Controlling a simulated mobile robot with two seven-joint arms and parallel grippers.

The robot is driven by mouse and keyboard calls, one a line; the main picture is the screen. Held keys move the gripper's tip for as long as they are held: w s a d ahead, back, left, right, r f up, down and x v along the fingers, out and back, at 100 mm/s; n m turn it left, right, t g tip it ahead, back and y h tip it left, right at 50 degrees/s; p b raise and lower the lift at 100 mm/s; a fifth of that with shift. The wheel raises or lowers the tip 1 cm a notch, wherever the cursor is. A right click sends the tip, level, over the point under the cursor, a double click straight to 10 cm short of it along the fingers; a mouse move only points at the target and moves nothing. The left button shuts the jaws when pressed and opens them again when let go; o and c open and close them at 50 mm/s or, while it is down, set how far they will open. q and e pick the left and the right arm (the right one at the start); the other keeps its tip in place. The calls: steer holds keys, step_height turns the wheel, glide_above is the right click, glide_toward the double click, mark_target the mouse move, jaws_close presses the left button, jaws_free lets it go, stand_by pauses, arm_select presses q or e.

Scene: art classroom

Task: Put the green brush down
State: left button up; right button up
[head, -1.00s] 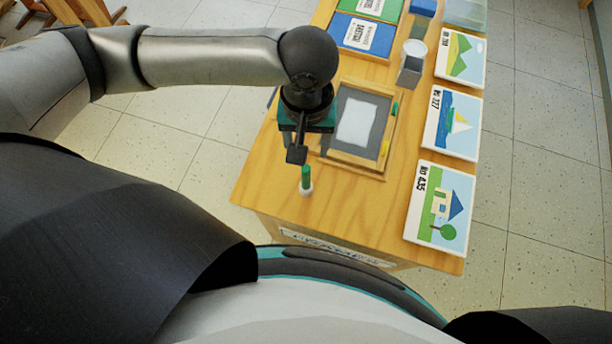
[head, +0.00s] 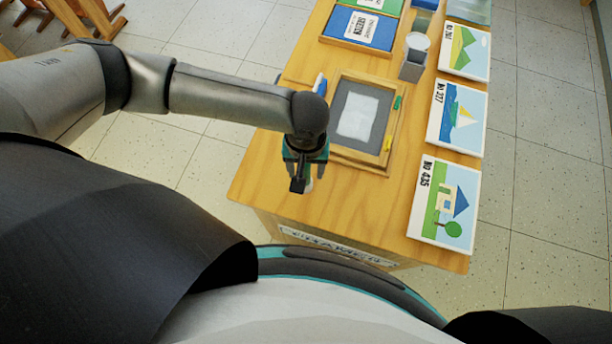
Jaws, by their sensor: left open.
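My left gripper (head: 299,184) is open, low over the near left part of the wooden table (head: 262,185). It points down where the green brush stood in the earlier view. The brush is now almost wholly hidden behind the gripper. Only a small pale bit (head: 309,186), likely its white end, shows beside the fingers. Whether the fingers touch it cannot be told. My right gripper is not in view.
A wooden frame (head: 347,155) with a grey panel and white sheet lies just beyond the gripper. A blue-and-white item (head: 320,84) lies behind my arm. Picture cards (head: 442,202) line the right edge. A grey holder (head: 412,67) stands farther back.

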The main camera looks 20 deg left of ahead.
arm_select(q)
steer(key=shift+c, duration=0.3)
jaws_close()
stand_by(0.4)
